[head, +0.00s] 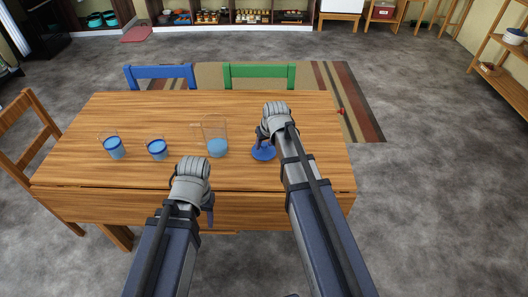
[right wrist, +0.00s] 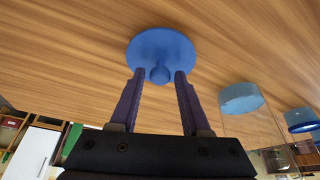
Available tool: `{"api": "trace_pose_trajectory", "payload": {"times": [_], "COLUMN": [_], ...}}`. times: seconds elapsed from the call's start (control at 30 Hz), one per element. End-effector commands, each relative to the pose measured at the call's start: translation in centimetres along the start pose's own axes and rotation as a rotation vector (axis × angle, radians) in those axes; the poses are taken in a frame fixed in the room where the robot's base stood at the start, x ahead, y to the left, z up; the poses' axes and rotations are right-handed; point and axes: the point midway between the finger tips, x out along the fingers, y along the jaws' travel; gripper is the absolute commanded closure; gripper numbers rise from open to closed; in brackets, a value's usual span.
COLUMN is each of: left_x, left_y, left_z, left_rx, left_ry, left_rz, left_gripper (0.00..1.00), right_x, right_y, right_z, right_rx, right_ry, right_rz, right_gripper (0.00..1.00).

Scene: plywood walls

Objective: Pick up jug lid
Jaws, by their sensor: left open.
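The jug lid (head: 264,153) is a round blue disc lying on the wooden table, right of the jug. My right gripper (head: 262,137) is just over the lid. Its fingers (right wrist: 159,73) are apart on either side of the knob, with a gap on both sides, so it is open and holds nothing. The clear jug (head: 217,146) holds blue liquid. My left gripper (head: 209,212) is open and empty at the table's front edge.
Two small clear cups with blue contents, one far left (head: 114,149) and one nearer the jug (head: 156,149), stand on the table (head: 90,180). A blue chair (head: 160,72) and a green chair (head: 259,71) stand behind it. The table's right end is clear.

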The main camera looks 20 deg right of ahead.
Motion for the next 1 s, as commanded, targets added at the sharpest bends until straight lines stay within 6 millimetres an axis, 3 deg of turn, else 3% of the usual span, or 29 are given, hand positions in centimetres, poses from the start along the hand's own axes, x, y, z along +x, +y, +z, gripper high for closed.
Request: {"api": "trace_pose_trajectory", "payload": {"times": [0.03,0.4,1.0], "left_x": [0.00,0.01,-0.73], "left_y": [0.00,0.00,-0.07], "left_z": [0.00,0.00,0.04], "left_rx": [0.000,0.000,0.000], "left_ry": [0.000,0.000,0.000], "left_rz": [0.000,0.000,0.000], "left_gripper": [0.48,0.48,0.48], "right_x": [0.00,0.00,-0.68], "right_y": [0.00,0.01,0.01], "right_z": [0.00,0.01,-0.28], "right_rx": [0.000,0.000,0.000], "right_ry": [0.000,0.000,0.000], "right_rz": [0.000,0.000,0.000], "right_gripper": [0.60,1.00,1.00]}}
